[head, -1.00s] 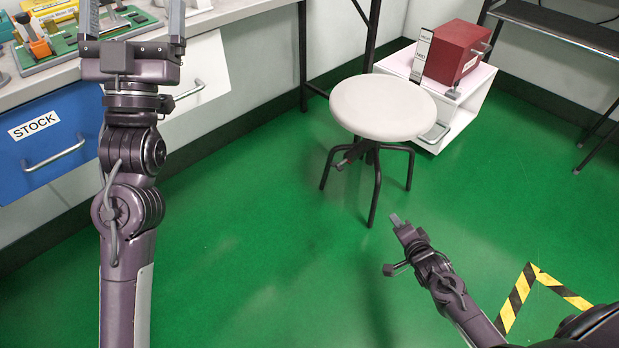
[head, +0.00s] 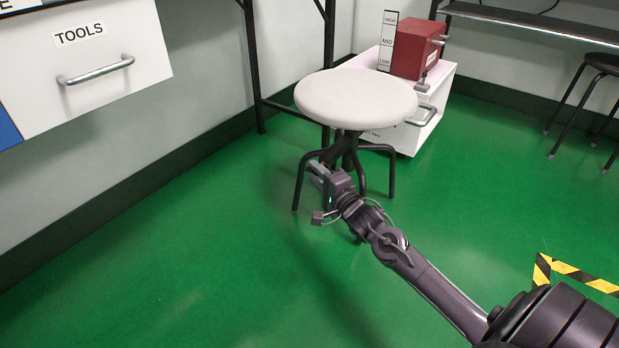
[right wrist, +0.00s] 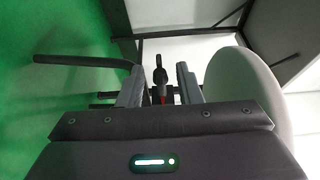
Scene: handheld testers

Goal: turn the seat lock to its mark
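The stool has a round pale seat (head: 355,97) on black legs, and the seat's edge shows at right in the right wrist view (right wrist: 250,95). A dark seat lock lever (right wrist: 159,74) with a rounded end shows under the seat in the right wrist view, with a small red spot close by. My right gripper (head: 317,170) is low beside the stool legs, under the seat's near left side. In the right wrist view its two fingers (right wrist: 160,82) are apart, one on each side of the lever; contact cannot be told. My left gripper is out of view.
A board marked HIGH, MID and LOW (head: 388,42) stands beside a red box (head: 412,50) on a white drawer unit (head: 435,95). The white TOOLS drawer (head: 110,85) is at left. A black stool (head: 600,62) is far right. Green floor in front is clear.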

